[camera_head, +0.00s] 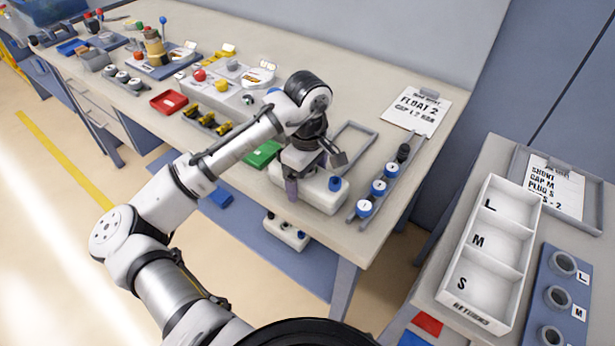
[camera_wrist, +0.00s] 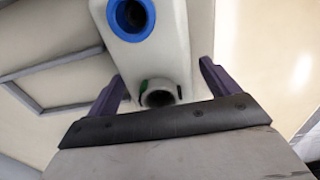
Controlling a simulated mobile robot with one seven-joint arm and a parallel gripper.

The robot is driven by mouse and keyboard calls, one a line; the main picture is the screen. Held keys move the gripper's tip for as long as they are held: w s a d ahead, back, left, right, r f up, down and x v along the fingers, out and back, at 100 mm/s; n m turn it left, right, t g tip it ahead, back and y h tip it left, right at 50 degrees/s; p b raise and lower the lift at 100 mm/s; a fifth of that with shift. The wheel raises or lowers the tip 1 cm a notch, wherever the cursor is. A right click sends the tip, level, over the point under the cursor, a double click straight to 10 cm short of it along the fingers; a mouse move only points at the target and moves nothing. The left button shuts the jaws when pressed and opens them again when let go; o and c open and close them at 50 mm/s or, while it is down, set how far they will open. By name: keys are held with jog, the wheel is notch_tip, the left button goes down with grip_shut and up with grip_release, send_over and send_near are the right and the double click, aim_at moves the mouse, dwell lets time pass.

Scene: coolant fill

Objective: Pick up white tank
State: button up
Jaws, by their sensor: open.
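The white tank (camera_head: 318,197) lies on the bench near its front right corner, with a blue-rimmed part on top at its right end. In the wrist view the tank (camera_wrist: 165,55) shows a blue-ringed opening and a dark round port close to my gripper. My gripper (camera_wrist: 162,76) is open, with its purple fingers on either side of the tank's near end. I see gaps between the fingers and the tank in that view. In the head view my gripper (camera_head: 303,172) is over the tank's left part and hides some of it.
A second white tank-like item (camera_head: 287,232) is below the bench top. A rail with blue-and-white caps (camera_head: 371,196) stands close to the right, with an empty grey frame (camera_head: 353,146) behind. A green tray (camera_head: 262,154) is to the left. A white L/M/S returns box (camera_head: 497,250) is farther right.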

jog(key=shift+f, duration=0.55)
jog(key=c, duration=1.3)
jog(key=shift+o, duration=0.2)
jog(key=shift+r, duration=0.15)
notch_tip(320, 180, up, 20)
jog(key=b, duration=0.1)
jog(key=shift+s, duration=0.15)
